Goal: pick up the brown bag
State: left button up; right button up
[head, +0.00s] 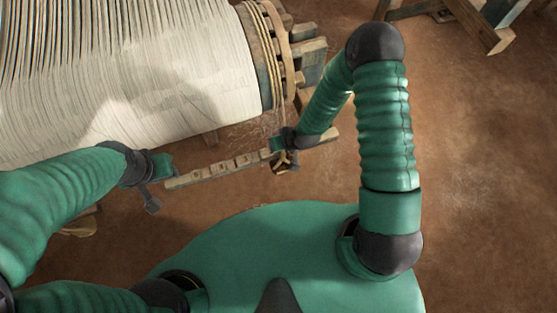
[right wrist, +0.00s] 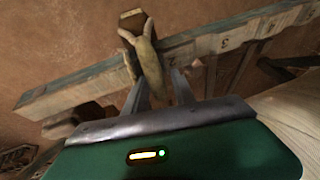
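A tan-brown pouch-like thing (right wrist: 150,65), which I take to be the brown bag, shows in the right wrist view against the numbered wooden bar. Its top is forked. My right gripper (right wrist: 158,82) has its two fingers apart, one on each side of the bag's lower part; I cannot tell whether they touch it. In the head view my right gripper (head: 283,155) is at the bar's right part, and the bag is mostly hidden there. My left gripper (head: 152,190) is beside the bar's left end, and its opening is unclear.
The numbered wooden bar (head: 220,170) lies between my grippers. The loom's large roll of white threads (head: 170,75) fills the upper left, with a wooden toothed end (head: 300,50). Wooden beams (head: 480,25) stand at the upper right. The brown floor at right is clear.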

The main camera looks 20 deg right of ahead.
jog(key=shift+d, duration=0.2)
grip_shut()
jog(key=shift+w, duration=0.2)
dwell(0.9)
